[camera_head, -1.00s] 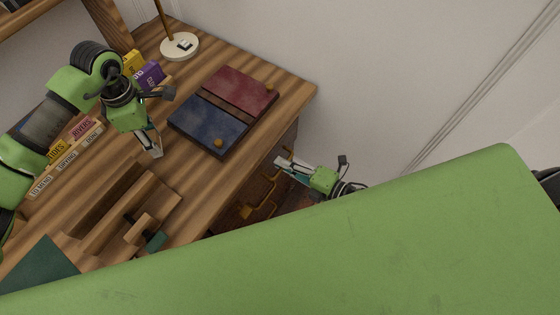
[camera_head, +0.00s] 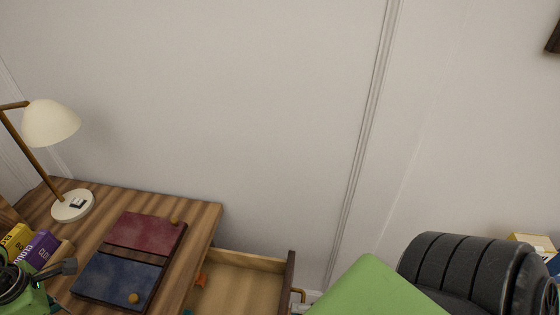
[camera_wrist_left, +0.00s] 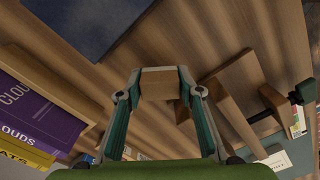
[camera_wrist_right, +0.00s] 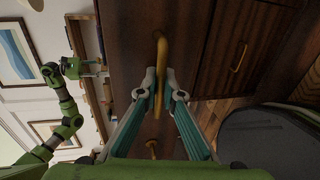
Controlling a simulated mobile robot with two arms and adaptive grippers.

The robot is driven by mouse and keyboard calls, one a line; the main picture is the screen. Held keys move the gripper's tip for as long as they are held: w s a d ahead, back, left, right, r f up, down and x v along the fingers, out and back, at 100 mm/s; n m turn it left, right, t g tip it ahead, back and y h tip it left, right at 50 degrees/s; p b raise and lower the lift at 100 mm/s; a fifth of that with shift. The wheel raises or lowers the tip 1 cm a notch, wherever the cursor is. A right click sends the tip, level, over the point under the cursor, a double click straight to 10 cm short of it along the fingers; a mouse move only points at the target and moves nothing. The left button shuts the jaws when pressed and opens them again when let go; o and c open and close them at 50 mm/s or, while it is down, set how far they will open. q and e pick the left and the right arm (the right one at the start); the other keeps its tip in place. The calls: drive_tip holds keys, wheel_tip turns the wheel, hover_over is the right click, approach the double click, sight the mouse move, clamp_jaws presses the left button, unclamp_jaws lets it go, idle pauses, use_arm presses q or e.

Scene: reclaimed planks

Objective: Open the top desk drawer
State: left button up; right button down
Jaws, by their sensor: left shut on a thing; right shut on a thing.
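The top desk drawer (camera_head: 240,286) stands pulled out beside the desk top, its pale inside showing in the head view. A brass handle (camera_head: 299,295) shows on its dark front. In the right wrist view my right gripper (camera_wrist_right: 160,84) is shut on the brass handle (camera_wrist_right: 160,48) of a dark wooden front. The head view does not show its fingers. In the left wrist view my left gripper (camera_wrist_left: 159,82) is shut on a wooden piece (camera_wrist_left: 160,86) above the desk top. In the head view only part of the left gripper's body shows, at the lower left edge.
Small orange (camera_head: 201,280) and green things lie in the drawer. A red book (camera_head: 147,233), a blue book (camera_head: 115,280) and a lamp (camera_head: 72,206) are on the desk. Another brass handle (camera_wrist_right: 152,148) shows in the right wrist view. Bare wall stands behind.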

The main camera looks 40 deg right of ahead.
drive_tip(key=shift+f+v, duration=0.15)
drive_tip(key=shift+v, duration=0.5)
drive_tip(key=shift+f+v, duration=0.15)
drive_tip(key=shift+v, duration=0.5)
drive_tip(key=c, duration=2.2)
unclamp_jaws()
drive_tip(key=v, duration=1.2)
drive_tip(key=shift+s, duration=0.1)
